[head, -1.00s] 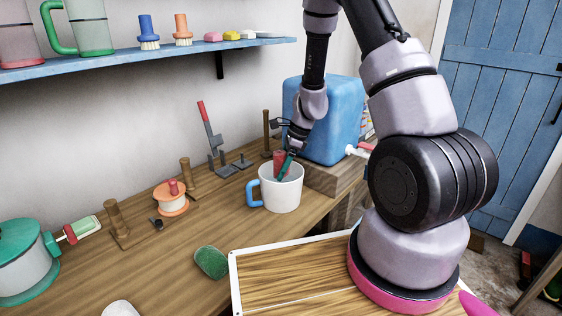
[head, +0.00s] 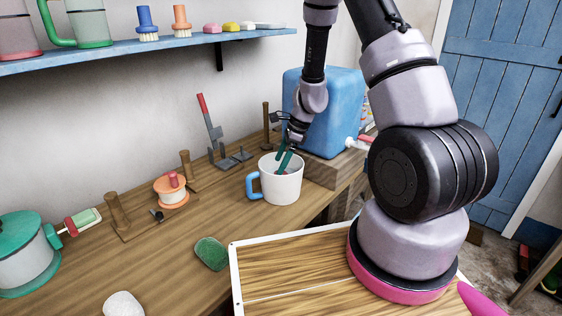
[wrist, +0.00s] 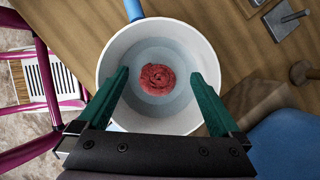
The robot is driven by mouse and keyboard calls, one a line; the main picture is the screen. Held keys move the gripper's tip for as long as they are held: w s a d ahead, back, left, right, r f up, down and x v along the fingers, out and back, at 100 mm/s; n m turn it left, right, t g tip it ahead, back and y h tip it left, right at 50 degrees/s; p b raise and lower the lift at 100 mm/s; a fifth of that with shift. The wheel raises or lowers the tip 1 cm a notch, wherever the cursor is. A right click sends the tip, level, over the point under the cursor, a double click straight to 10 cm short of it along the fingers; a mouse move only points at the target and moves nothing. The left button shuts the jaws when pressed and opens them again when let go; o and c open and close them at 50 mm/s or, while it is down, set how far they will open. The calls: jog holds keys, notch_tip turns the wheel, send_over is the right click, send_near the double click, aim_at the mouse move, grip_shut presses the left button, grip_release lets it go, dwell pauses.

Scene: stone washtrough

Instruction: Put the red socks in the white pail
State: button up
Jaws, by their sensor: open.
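The white pail (head: 283,187) with a blue handle stands on the wooden counter, near the blue box. In the wrist view I look down into the pail (wrist: 112,62). The red socks (wrist: 158,79), rolled in a bundle, lie on the pail's bottom. My gripper (head: 284,166) is over the pail with its green fingertips at the mouth. In the wrist view the fingers of my gripper (wrist: 164,85) are spread apart, with nothing between them, above the socks. In the head view the pail's wall hides most of the socks.
A blue box (head: 333,112) with a tap stands close behind the pail on a wooden block. A green scrubber (head: 210,253) and a white lump (head: 123,304) lie at the front. Wooden pegs and an orange spool (head: 171,191) stand to the left.

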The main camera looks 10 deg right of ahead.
notch_tip(320, 180, up, 7)
dwell(0.4)
jog(key=shift+r, duration=0.15)
jog(key=s+d+r+n+t, duration=0.1)
jog(key=s+r+n, duration=0.3)
jog(key=r, duration=0.5)
jog(key=s+d+r+n+t, duration=0.1)
jog(key=s+r+n+t, duration=0.15)
jog(key=s+r, duration=0.45)
jog(key=s+d+r+n, duration=0.15)
jog(key=r+n, duration=0.25)
jog(key=r, duration=0.6)
jog(key=s+d+r+n+t+h, duration=0.2)
jog(key=s+r+n, duration=0.3)
jog(key=s, duration=0.5)
jog(key=shift+d+r+t+h, duration=0.2)
jog(key=shift+r+t+h, duration=0.1)
jog(key=shift+t, duration=0.15)
